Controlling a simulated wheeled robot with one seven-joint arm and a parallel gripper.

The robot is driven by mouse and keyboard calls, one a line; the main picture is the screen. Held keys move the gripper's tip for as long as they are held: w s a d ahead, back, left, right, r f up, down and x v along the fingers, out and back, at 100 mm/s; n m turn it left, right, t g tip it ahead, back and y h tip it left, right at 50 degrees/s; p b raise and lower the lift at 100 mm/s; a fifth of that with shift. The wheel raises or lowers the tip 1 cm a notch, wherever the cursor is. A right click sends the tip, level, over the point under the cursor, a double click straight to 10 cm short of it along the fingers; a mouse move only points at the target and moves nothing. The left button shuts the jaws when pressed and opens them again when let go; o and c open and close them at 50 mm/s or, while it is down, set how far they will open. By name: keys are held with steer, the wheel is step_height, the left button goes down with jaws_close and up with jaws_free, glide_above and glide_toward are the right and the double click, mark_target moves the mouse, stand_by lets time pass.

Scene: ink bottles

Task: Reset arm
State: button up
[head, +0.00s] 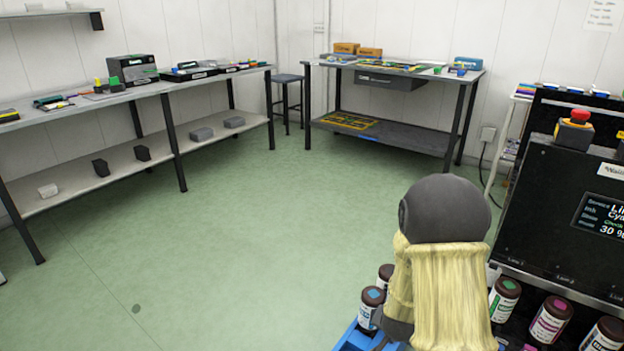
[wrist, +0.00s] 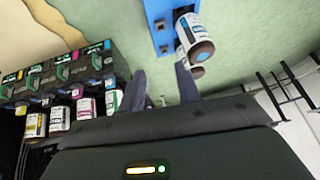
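My gripper (wrist: 161,88) is open in the wrist view, its two dark fingers apart with nothing visible between them. In the head view my yellow-sleeved arm hides most of it. A blue tray (head: 347,341) lies at the bottom of the head view, left of my arm. A white bottle with a dark cap and blue mark (head: 372,305) stands in it, with another bottle (head: 386,272) behind. In the wrist view the tray (wrist: 155,12) and a brown-capped bottle (wrist: 188,28) are beyond the fingertips, apart from them. A second bottle, partly hidden, is close to the right finger.
A dark ink machine (head: 545,205) with a screen and red stop button (head: 579,116) stands at right. Several ink bottles, including a magenta one (head: 551,320), line its lower front. A workbench (head: 140,92) and a table (head: 400,70) stand farther off. The green floor between is clear.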

steer(key=s+a+r+n+g+y+p, duration=0.1)
steer(key=s+a+r+n+g+p, duration=0.15)
steer(key=s+r, duration=0.6)
steer(key=s+a+r+n+g+y+p, duration=0.1)
steer(key=s+a+r+n, duration=0.25)
steer(key=s+r, duration=0.45)
step_height(320, 180, up, 38)
steer(key=w+p, duration=0.1)
steer(key=p, duration=3.7)
steer(key=shift+w+d+r+n, duration=0.15)
steer(key=shift+d+r+n, duration=0.1)
steer(key=shift+n, duration=0.15)
steer(key=shift+f, duration=0.1)
